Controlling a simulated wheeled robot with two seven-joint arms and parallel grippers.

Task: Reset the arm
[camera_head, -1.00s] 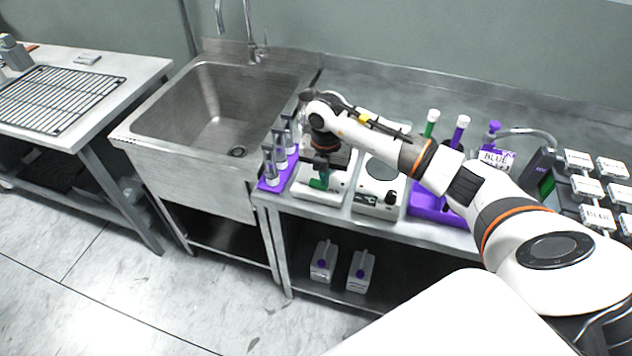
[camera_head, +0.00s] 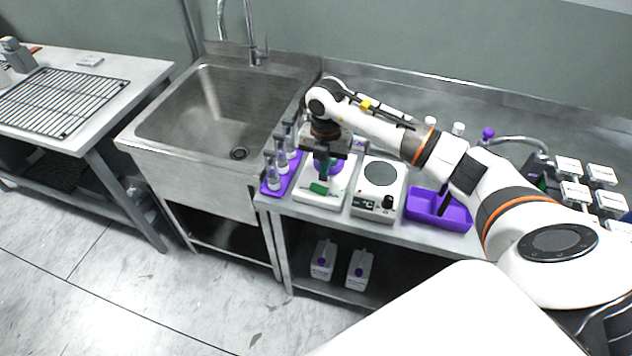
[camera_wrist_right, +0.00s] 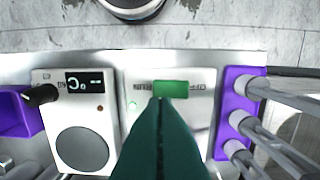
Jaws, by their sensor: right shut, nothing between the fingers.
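My right arm reaches in from the right in the head view. My right gripper (camera_head: 322,178) points down above the white device with a green display (camera_head: 319,188). Its green fingers are shut with nothing between them, and they show large in the right wrist view (camera_wrist_right: 160,105). In that view the fingertips lie just below the green display (camera_wrist_right: 171,89). A purple round thing shows behind the fingers in the head view, partly hidden by them. My left gripper is not in view.
A white hotplate device (camera_head: 375,192) stands right of the gripper, with a purple tray (camera_head: 425,212) beyond it. A purple rack (camera_head: 273,187) with several cylinders stands to the left, beside the sink (camera_head: 190,158). White-topped containers (camera_head: 602,174) stand far right.

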